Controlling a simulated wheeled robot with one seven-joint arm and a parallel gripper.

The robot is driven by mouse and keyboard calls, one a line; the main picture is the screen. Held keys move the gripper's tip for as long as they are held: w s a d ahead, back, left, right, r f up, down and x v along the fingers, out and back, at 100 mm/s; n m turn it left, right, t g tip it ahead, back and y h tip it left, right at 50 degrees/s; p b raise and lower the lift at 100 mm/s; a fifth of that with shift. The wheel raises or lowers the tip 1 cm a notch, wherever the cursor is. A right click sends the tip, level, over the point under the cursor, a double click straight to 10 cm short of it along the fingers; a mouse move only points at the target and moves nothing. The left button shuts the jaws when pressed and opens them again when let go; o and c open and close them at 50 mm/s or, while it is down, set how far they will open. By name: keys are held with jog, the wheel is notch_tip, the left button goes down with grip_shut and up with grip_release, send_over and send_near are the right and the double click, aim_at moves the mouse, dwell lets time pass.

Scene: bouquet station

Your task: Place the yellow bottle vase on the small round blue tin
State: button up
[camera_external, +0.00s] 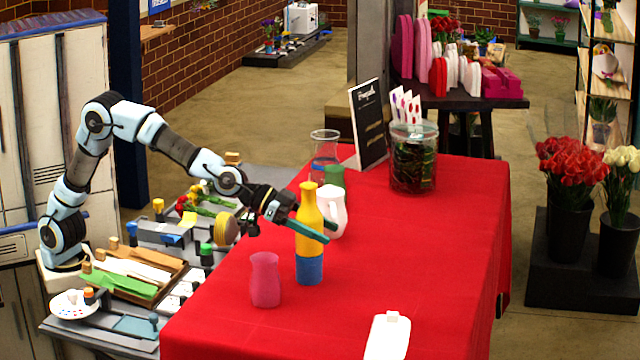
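The yellow bottle vase (309,209) stands upright at the left part of the red-covered table. The small round blue tin (309,271) is directly below it, and the vase's bottom edge meets the tin's top in this view. I cannot tell whether the vase rests on it or hangs just above it. My gripper (331,233) reaches in from the left, with one teal finger across the front of the vase's body and the other passing behind it. The vase is between the fingers; whether they press on it is not clear.
A pink vase (265,280) stands left of the tin, near the table's left edge. A white pitcher (333,211), a green item (333,175) and a glass vessel (324,148) stand behind. A white bottle-shaped item (388,336) is at the front. The table's right side is clear.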

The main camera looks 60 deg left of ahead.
jog(key=o, duration=0.4)
jog(key=shift+o, duration=0.2)
jog(key=shift+r, duration=0.25)
jog(key=p+v, duration=0.1)
jog(key=v, duration=1.1)
